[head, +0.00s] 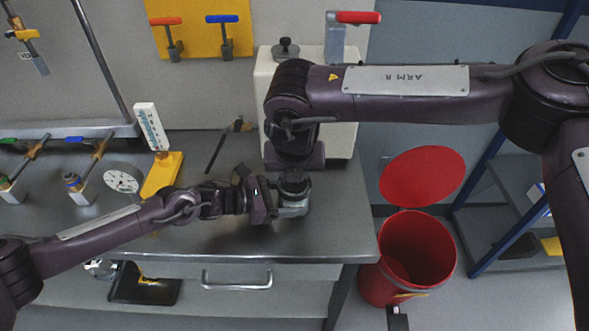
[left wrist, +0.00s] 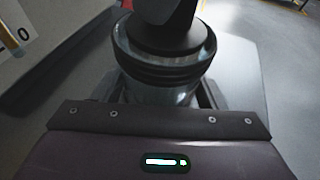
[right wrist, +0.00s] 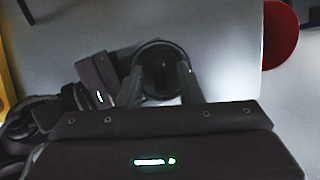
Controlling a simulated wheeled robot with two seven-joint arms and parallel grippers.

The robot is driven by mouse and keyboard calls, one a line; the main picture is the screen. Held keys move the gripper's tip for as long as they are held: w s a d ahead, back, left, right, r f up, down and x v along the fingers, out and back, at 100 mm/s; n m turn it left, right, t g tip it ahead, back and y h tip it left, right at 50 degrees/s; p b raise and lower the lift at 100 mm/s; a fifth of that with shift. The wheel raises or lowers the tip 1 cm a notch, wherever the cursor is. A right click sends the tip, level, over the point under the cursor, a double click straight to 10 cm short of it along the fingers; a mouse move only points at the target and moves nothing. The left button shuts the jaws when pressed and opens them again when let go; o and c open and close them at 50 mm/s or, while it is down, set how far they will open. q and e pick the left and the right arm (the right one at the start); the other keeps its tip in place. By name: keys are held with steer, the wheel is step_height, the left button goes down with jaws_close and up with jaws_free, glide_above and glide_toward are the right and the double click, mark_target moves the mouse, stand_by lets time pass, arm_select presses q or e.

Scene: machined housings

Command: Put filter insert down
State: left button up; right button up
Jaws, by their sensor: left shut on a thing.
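A glassy grey cylinder with a dark ribbed top, which I take to be the filter insert (head: 294,184), is upright over the bench near its front right. My left gripper (left wrist: 163,95) is shut on its glassy lower part, one finger on each side. In the head view my left gripper (head: 275,202) reaches it from the left. My right gripper (right wrist: 159,85) is directly above, pointing down, with its fingers either side of a dark round top (right wrist: 160,56). Whether those fingers touch it cannot be told. The underside of the insert is hidden, so contact with the bench is unclear.
A white box (head: 345,135) stands behind my grippers. A dial gauge (head: 122,180), a yellow stand (head: 162,174) and toggle clamps are at the left. A red bin (head: 417,250) stands right of the bench (head: 335,235). The bench's front right is clear.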

steer(key=v, duration=1.2)
steer(key=shift+r, duration=0.15)
arm_select(q)
steer(key=o, duration=0.8)
steer(key=shift+o, duration=0.2)
steer(key=shift+a, duration=0.1)
